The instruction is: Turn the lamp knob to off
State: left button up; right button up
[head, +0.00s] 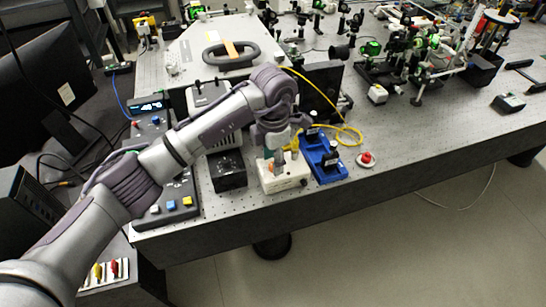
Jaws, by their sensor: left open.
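My left arm reaches in from the lower left, and its gripper (278,158) points down over a small white box (292,182) near the bench's front edge. The gripper is open. Its fingers are right at the top of the box, and whether they touch it I cannot tell. No lamp knob is clearly visible; the gripper covers part of the white box's top. My right gripper is not in view.
A black box (228,172) stands left of the white box. A blue fixture (323,158) and a red button (366,159) are to its right. A yellow cable (345,130) loops behind. A grey control panel (180,190) lies at left.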

pick_arm(q)
jog(key=shift+f, duration=0.5)
jog(key=c, duration=0.5)
grip_shut()
jog(key=shift+n+b, duration=0.45)
jog(key=shift+n, duration=0.25)
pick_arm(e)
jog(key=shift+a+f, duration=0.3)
pick_arm(q)
jog(key=o, duration=0.5)
grip_release()
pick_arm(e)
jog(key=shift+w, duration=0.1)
